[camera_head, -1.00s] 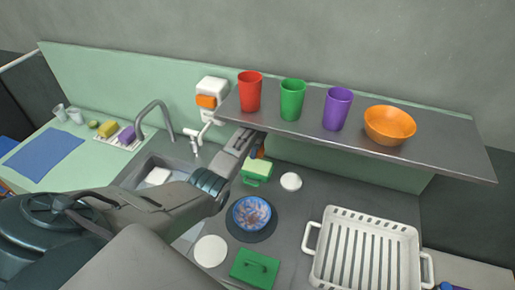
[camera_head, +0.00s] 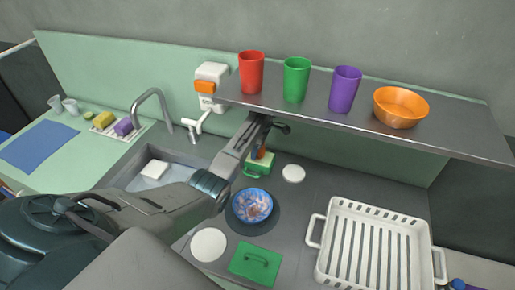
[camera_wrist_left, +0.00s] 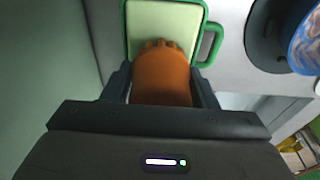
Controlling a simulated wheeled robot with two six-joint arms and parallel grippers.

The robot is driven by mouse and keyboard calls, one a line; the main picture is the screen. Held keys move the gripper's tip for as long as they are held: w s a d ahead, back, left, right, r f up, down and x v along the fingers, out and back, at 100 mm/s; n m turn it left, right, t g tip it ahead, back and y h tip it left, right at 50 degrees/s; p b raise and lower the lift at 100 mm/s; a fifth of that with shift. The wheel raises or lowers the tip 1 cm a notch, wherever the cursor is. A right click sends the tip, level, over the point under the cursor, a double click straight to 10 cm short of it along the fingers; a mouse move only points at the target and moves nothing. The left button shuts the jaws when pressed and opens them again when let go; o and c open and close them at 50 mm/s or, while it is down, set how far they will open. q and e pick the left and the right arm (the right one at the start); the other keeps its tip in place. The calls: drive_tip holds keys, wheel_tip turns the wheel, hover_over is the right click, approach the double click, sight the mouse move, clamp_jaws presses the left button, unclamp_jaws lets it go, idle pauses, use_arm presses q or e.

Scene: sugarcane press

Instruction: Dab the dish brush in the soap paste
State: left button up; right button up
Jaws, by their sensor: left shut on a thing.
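The soap paste (camera_wrist_left: 140,22) is a pale yellow-green slab in a green-rimmed tub, seen ahead of my gripper in the wrist view. In the head view the green tub (camera_head: 251,173) stands at the back of the counter, under the shelf. My left gripper (camera_wrist_left: 161,88) is shut on the orange dish brush (camera_wrist_left: 162,75), which points at the paste. The brush's end overlaps the paste in the wrist view; I cannot tell whether they touch. In the head view the gripper (camera_head: 259,149) is over the tub and partly hides it.
The metal shelf (camera_head: 440,130) with cups and an orange bowl (camera_head: 400,106) overhangs the tub. A patterned blue bowl (camera_head: 252,206), a green lid (camera_head: 255,263), a white disc (camera_head: 208,245) and a white rack (camera_head: 375,245) are on the counter. The sink is left.

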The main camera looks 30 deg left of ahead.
drive_tip(key=shift+a, duration=0.3)
idle(0.4)
use_arm(q)
drive_tip(key=shift+f, duration=0.45)
use_arm(e)
drive_tip(key=shift+d+f, duration=0.2)
use_arm(q)
drive_tip(key=shift+s+f, duration=0.1)
use_arm(e)
drive_tip(key=shift+a+r, duration=0.1)
drive_tip(key=shift+r, duration=0.2)
idle(1.4)
drive_tip(key=shift+r, duration=0.1)
